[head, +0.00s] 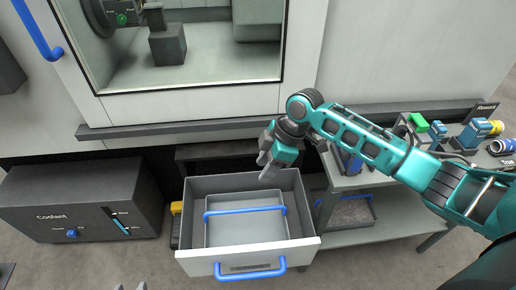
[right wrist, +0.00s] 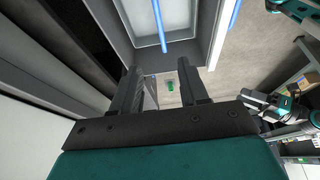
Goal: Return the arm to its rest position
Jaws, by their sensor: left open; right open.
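My right arm reaches in from the right in the head view. Its gripper (head: 265,167) is open and empty, above the back part of an open drawer (head: 308,207). In the right wrist view the two dark fingers of this gripper (right wrist: 160,80) stand apart with nothing between them. Only the fingertips of my left gripper (head: 130,286) show at the bottom edge of the head view; they are apart, and the rest of that arm is out of the picture.
The drawer holds a grey tray (head: 222,234) with a blue bar and has a blue front handle (head: 250,273). A machine window (head: 120,80) is behind. A dark coolant box (head: 80,200) stands left. A cart (head: 345,183) with tools and parts stands right, under my right arm.

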